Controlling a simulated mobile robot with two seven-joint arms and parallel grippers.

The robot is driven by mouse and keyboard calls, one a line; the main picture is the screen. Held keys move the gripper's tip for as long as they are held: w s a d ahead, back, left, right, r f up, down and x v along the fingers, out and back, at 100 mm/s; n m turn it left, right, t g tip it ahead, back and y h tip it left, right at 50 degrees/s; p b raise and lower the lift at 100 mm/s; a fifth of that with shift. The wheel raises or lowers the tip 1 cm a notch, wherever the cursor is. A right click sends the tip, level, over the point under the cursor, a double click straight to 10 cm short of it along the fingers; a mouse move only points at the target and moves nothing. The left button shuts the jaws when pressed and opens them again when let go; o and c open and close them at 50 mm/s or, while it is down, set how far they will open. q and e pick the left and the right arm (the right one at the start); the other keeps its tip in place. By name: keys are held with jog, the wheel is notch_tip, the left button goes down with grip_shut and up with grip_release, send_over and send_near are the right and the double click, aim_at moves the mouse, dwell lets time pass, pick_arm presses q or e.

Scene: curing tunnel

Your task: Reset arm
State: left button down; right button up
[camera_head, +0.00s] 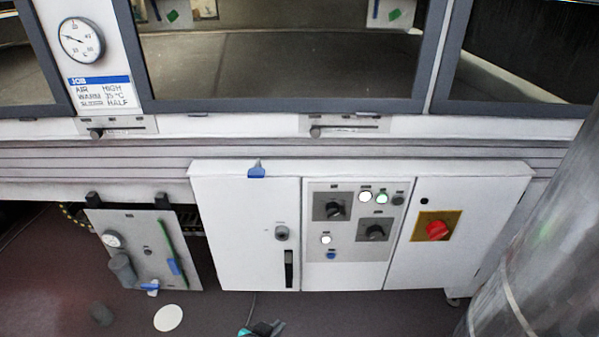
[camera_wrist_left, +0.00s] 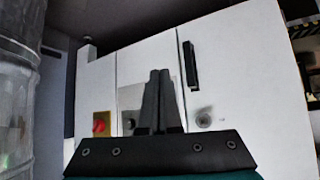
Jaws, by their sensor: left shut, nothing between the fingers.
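My left gripper (camera_head: 262,329) shows only as a small teal and dark piece at the bottom edge of the head view, in front of and below the white cabinet (camera_head: 238,215). In the left wrist view its two dark fingers (camera_wrist_left: 157,85) are together, with nothing between them. The cabinet fills most of the space behind them there, apart from the fingers as far as I can tell. My right gripper is in neither view.
The cabinet has a control panel (camera_head: 346,222), a red knob (camera_head: 437,230) on a yellow plate and a black handle (camera_head: 289,268). A grey gauge panel (camera_head: 140,262) hangs at left. A white disc (camera_head: 168,318) lies on the floor. A large metal cylinder (camera_head: 545,245) stands at right.

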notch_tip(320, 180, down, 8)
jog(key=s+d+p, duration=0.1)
jog(key=p, duration=0.1)
pick_arm(q)
jog(key=s+a+f+n+g+y+p, duration=0.1)
jog(key=s+a+f, duration=0.3)
jog(key=s, duration=0.6)
jog(key=s+a+f+n+g+y+p, duration=0.1)
jog(key=s+a+f+g+y+p, duration=0.1)
jog(key=s+a, duration=0.6)
jog(key=s+a+f+g+y+p, duration=0.1)
jog(key=s+a+f, duration=0.5)
jog(key=s, duration=0.7)
jog(key=shift+s+f+n+g+y+p, duration=0.35)
jog(key=shift+f+g+p, duration=0.25)
jog(key=shift+g, duration=0.6)
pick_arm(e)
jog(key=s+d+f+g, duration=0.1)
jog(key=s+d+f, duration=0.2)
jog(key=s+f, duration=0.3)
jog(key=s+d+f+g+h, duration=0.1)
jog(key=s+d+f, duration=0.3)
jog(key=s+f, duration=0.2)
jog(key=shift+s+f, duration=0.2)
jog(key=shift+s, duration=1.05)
